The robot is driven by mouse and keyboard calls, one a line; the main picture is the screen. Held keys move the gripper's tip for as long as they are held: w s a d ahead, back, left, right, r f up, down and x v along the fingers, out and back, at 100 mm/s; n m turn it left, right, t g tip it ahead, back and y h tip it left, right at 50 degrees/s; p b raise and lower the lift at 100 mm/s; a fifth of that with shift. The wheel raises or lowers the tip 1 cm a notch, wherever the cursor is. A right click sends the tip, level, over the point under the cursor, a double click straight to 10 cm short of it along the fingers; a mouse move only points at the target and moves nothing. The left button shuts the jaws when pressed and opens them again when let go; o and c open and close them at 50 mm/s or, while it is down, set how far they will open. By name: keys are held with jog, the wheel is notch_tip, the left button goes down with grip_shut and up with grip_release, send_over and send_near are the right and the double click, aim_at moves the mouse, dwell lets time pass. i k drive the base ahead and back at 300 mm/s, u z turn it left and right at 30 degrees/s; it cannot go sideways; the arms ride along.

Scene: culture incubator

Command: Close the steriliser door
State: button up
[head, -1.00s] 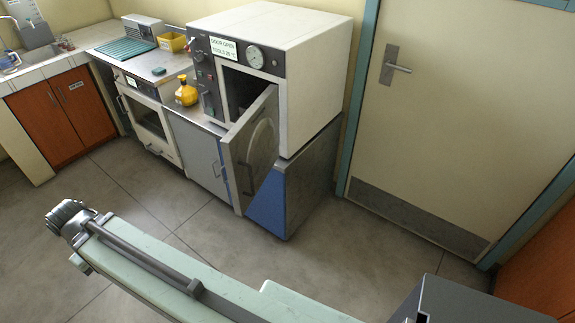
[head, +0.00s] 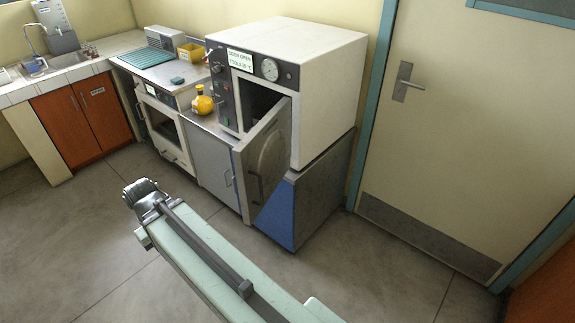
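The steriliser (head: 330,85) is a white box with a dark control panel and a round dial, on a cabinet at the centre. A sign on it reads "DOOR OPEN". Its grey door (head: 265,165) stands open, swung out toward me, with the dark chamber (head: 258,98) partly visible behind it. A dark handle (head: 255,188) shows on the door's lower left. My pale green arm reaches from the bottom edge toward the left, apart from the door in the picture.
A yellow flask (head: 202,104) stands on the metal counter left of the steriliser. A yellow bin (head: 190,53) is behind it. A cream room door (head: 465,130) is at right. The grey floor (head: 385,270) is clear in front of the cabinets.

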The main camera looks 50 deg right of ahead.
aim_at(261, 159)
jog(key=z, duration=0.25)
jog(key=k, duration=0.9)
jog(key=z, duration=0.7)
jog(key=i, duration=0.5)
jog(key=u, duration=2.45)
jog(key=k, duration=0.35)
jog(key=z, duration=0.25)
